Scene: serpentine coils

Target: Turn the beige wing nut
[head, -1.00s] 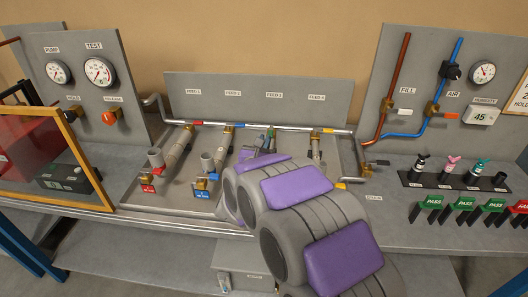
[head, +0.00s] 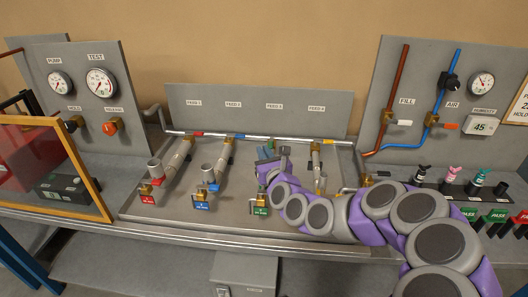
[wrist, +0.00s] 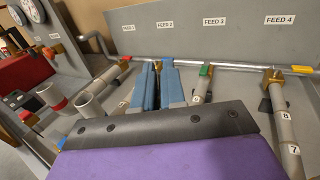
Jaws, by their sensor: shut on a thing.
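My gripper (head: 266,154) reaches over the bench plate beside the FEED 3 pipe, low in front of the back panel. In the wrist view its two blue fingers (wrist: 158,88) are close together. A small tan-brown bit shows at their tips. What they hold is mostly hidden, and I cannot tell whether it is the beige wing nut. No wing nut can be made out clearly in either view. The FEED 3 pipe (wrist: 202,86), with a green band at its top, stands just right of the fingers.
The FEED 4 pipe (wrist: 284,120) is farther right, and open grey risers (wrist: 90,106) stand left. A back panel (head: 255,110) rises behind. An orange-framed clear screen (head: 72,160) is at left. Small bottles (head: 478,180) and PASS tags (head: 497,216) line the right.

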